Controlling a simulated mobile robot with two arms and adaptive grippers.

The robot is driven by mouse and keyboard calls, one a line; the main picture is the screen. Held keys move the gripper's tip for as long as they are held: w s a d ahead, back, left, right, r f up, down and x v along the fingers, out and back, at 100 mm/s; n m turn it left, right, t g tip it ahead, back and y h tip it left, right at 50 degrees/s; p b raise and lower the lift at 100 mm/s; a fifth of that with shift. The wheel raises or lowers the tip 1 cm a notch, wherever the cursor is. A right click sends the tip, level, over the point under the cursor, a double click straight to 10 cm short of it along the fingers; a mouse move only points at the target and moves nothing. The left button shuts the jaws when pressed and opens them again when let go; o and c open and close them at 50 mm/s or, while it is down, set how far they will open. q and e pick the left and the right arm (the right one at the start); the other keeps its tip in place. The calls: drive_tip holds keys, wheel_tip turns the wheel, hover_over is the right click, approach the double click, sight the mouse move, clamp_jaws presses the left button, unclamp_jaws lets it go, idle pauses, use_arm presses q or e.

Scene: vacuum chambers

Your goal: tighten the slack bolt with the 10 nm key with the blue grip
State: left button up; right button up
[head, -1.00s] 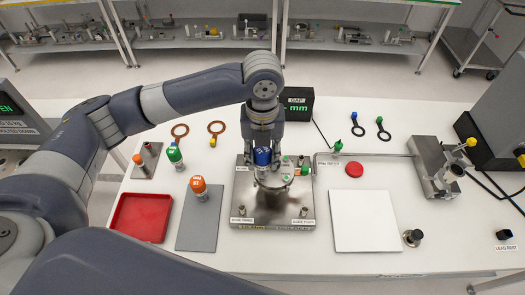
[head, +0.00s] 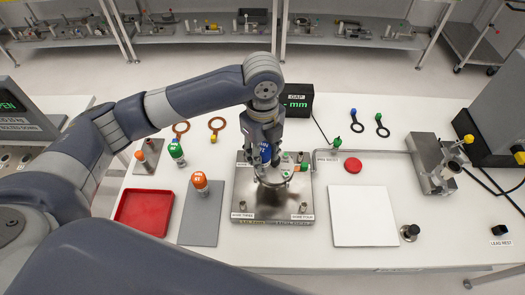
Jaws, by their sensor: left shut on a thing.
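The key with the blue grip (head: 265,152) is held upright in my left gripper (head: 265,145), over the flange on the metal chamber plate (head: 250,205). My left gripper is shut on the blue grip. The key's lower end is at the flange's left part; I cannot tell whether it sits on a bolt. Several small bolt heads show on the flange and plate, and I cannot tell which is slack. A green-tipped part (head: 303,167) lies at the flange's right. My right gripper is not in view.
An orange-topped key (head: 200,182) stands on a grey mat (head: 206,222), and a green-topped key (head: 176,150) stands behind it. A red tray (head: 146,212) is at left. A white pad (head: 363,217) and red disc (head: 353,165) are at right. The gap display (head: 296,101) stands behind.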

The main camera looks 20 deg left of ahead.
use_arm(q)
drive_tip(key=n, duration=0.6)
drive_tip(key=shift+n, duration=1.5)
drive_tip(key=shift+n, duration=0.6)
drive_tip(key=n, duration=0.3)
drive_tip(key=shift+n, duration=0.3)
drive_tip(key=n, duration=0.4)
